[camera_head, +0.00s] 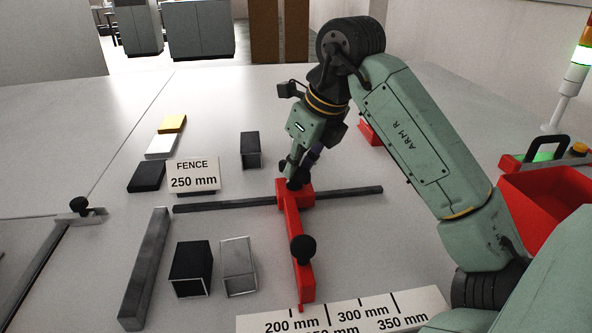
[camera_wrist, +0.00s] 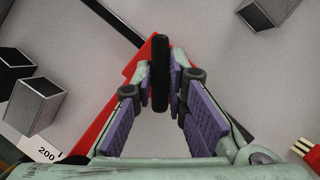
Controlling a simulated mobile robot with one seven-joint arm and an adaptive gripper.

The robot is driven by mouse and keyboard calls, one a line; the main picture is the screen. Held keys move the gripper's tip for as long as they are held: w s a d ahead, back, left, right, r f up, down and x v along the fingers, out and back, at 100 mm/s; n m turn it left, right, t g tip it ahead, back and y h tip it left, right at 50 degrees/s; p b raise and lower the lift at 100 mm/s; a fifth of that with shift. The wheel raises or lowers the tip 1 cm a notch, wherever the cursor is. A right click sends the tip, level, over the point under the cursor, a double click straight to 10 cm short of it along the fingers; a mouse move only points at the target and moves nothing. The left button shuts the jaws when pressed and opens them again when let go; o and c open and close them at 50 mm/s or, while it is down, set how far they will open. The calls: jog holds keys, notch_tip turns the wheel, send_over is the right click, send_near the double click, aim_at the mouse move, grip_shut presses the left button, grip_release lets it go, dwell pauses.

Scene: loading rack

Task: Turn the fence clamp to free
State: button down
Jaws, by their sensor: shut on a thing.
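The red fence (camera_head: 291,222) sits across a dark rail (camera_head: 225,205) on the table, with a round black knob (camera_head: 303,249) on its near arm. My gripper (camera_head: 296,178) reaches down to the far end of the fence. In the wrist view the purple-padded fingers (camera_wrist: 161,90) are closed on the black fence clamp lever (camera_wrist: 160,46), one finger on each side. The red fence also shows beneath the fingers in the wrist view (camera_wrist: 112,108). The clamp's base is hidden by the fingers, so its turn angle cannot be read.
A sign (camera_head: 193,176) reads FENCE 250 mm. A scale plate (camera_head: 340,315) lies at the front. Dark and grey hollow blocks (camera_head: 191,268) and a long grey bar (camera_head: 146,268) lie left of the fence. A red bin (camera_head: 545,205) stands at the right.

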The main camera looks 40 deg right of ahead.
jog(key=n+y, duration=0.1)
jog(key=n, duration=0.1)
jog(key=n+y, duration=0.1)
jog(key=n, duration=0.2)
jog(key=shift+w+d+r+n+g, duration=0.1)
jog(key=shift+n+g, duration=0.2)
jog(key=shift+g, duration=0.1)
jog(key=shift+d+n+g+y+p, duration=0.1)
jog(key=shift+n+g+y+p, duration=0.35)
jog(key=shift+n, duration=0.6)
jog(key=shift+n+g+y+p, duration=0.2)
jog(key=shift+n+p, duration=0.35)
jog(key=shift+n, duration=0.5)
jog(key=c, duration=1.6)
grip_release()
jog(key=v, duration=1.2)
